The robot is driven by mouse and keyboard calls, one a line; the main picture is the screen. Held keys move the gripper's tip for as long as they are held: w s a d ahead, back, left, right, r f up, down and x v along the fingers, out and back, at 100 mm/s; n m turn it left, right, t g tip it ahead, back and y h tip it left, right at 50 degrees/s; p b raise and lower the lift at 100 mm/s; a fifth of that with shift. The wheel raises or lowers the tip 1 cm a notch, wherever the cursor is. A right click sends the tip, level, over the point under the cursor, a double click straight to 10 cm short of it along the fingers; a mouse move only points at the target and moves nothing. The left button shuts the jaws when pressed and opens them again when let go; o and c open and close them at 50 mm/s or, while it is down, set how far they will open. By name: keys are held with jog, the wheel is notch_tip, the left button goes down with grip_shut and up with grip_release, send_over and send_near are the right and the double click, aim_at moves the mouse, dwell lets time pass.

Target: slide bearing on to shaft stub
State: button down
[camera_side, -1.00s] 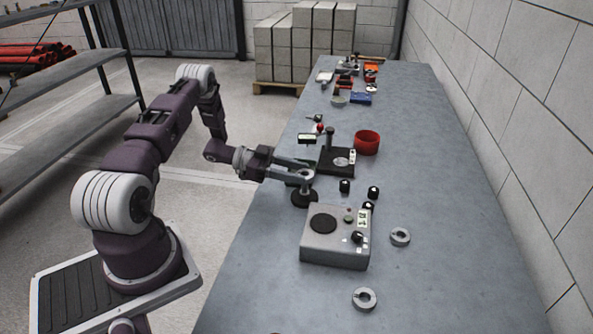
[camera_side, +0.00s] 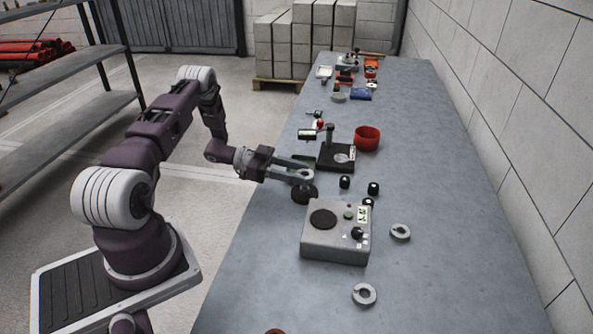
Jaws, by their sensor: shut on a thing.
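My gripper (camera_side: 301,174) reaches in from the left over the bench, its jaws shut on a small grey ring that looks like the bearing (camera_side: 306,174). The bearing is held roughly level, directly above a round black base (camera_side: 304,195). A short upright piece, seemingly the shaft stub, stands on this base beneath the ring. The fingers and ring partly hide it, so I cannot tell whether the ring is around the stub or just above it.
A grey box with a dark round plate (camera_side: 335,233) stands just in front. A black stand with a post (camera_side: 336,157) and a red cup (camera_side: 367,138) are behind. Small black parts (camera_side: 373,188) and grey rings (camera_side: 400,232), (camera_side: 364,294) lie to the right. The far right bench is clear.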

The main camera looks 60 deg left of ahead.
jog(key=shift+f, duration=0.55)
jog(key=c, duration=0.7)
grip_release()
jog(key=shift+c, duration=0.2)
jog(key=v, duration=0.7)
jog(key=shift+f, duration=0.1)
